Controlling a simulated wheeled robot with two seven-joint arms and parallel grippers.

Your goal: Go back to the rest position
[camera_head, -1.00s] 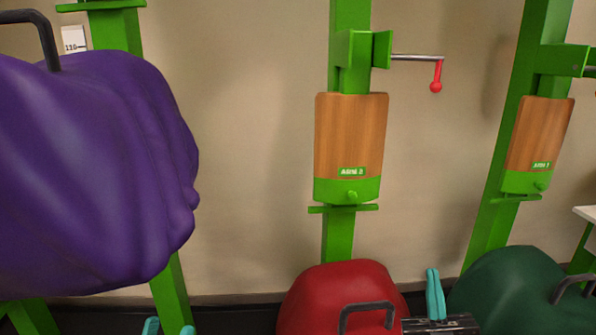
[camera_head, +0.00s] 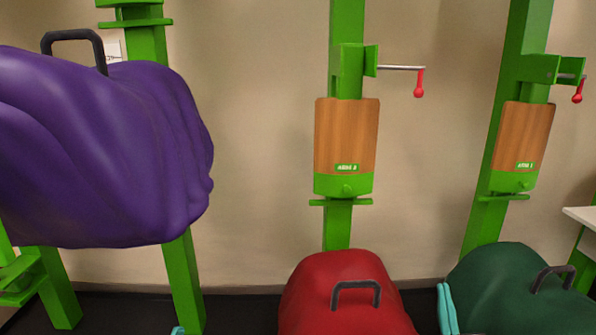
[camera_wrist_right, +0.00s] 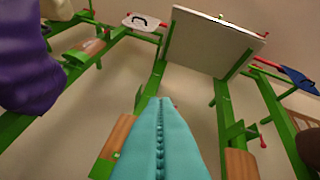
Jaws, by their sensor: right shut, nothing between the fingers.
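My right gripper (camera_head: 447,308) shows as teal fingers at the bottom of the head view, between the red bag and the green bag. In the right wrist view its teal fingers (camera_wrist_right: 158,135) are pressed together with nothing between them. Of my left gripper (camera_head: 178,330), only a small teal tip shows at the bottom edge of the head view, so its opening is hidden.
A purple bag-like bulk (camera_head: 110,160) hangs at left. A red one (camera_head: 345,310) and a dark green one (camera_head: 520,300) with handles sit low. Green posts carry wooden pads (camera_head: 346,140) and a red-knobbed crank (camera_head: 419,85). A white table edge (camera_head: 582,215) is at right.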

